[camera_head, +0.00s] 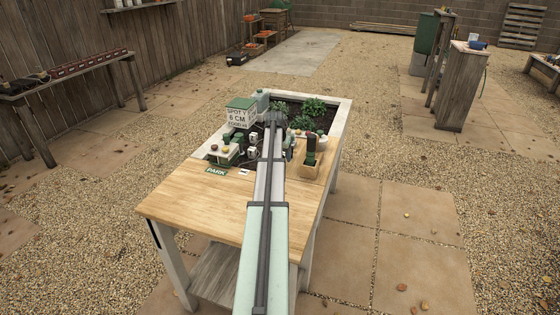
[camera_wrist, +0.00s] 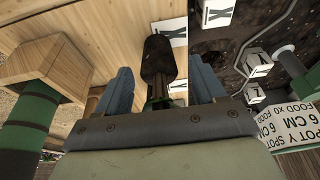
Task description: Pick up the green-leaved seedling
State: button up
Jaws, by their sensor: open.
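My gripper (camera_wrist: 160,72) points down over the potting table; its two blue fingers are apart. Between them, in the wrist view, is a dark, soil-like plug (camera_wrist: 158,55) with a thin brownish and green part at its lower end, which runs behind the gripper body. I cannot tell for sure whether this is the green-leaved seedling; no leaves show clearly. A gap shows on both sides of the plug. In the head view my arm hides the spot under the gripper (camera_head: 274,118).
Leafy green plants (camera_head: 314,106) grow in the dark soil at the table's back. A wooden block (camera_head: 308,170) holds an upright dark green-handled thing to the right. The wooden front tabletop (camera_head: 190,205) is mostly clear.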

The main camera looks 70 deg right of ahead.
jog(key=c, duration=0.8)
jog(key=shift+c, duration=0.3)
jog(key=shift+r, duration=0.1)
